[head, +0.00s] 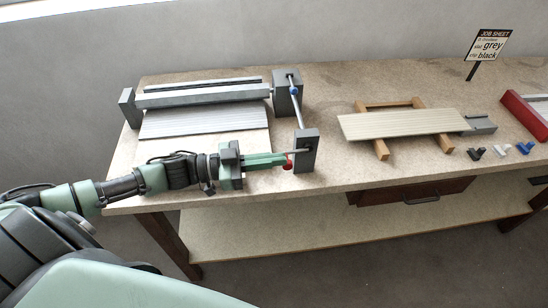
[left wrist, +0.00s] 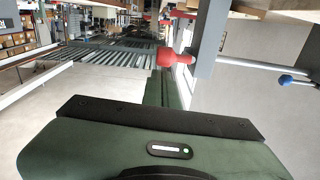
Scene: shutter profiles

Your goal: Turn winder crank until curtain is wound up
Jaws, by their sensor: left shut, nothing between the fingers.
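The winder stands at the left of the bench, with a long grey roller (head: 200,95) across its back. The ribbed grey curtain (head: 203,122) spreads out in front of the roller; its slats also show in the left wrist view (left wrist: 105,52). A red knob (head: 288,166) sits beside an upright grey plate (head: 306,150) at the winder's right. The knob shows close up in the left wrist view (left wrist: 172,57). My left gripper (head: 284,159) is shut and empty, its green fingertips close by the red knob; contact is unclear. My right gripper is out of view.
A rod with a blue ball (head: 294,91) runs between a grey box (head: 287,95) and the plate. To the right lie a cream slatted panel (head: 400,124) on wooden supports, small black and blue parts, and a red-edged tray (head: 525,115). A job sheet sign (head: 489,45) stands behind.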

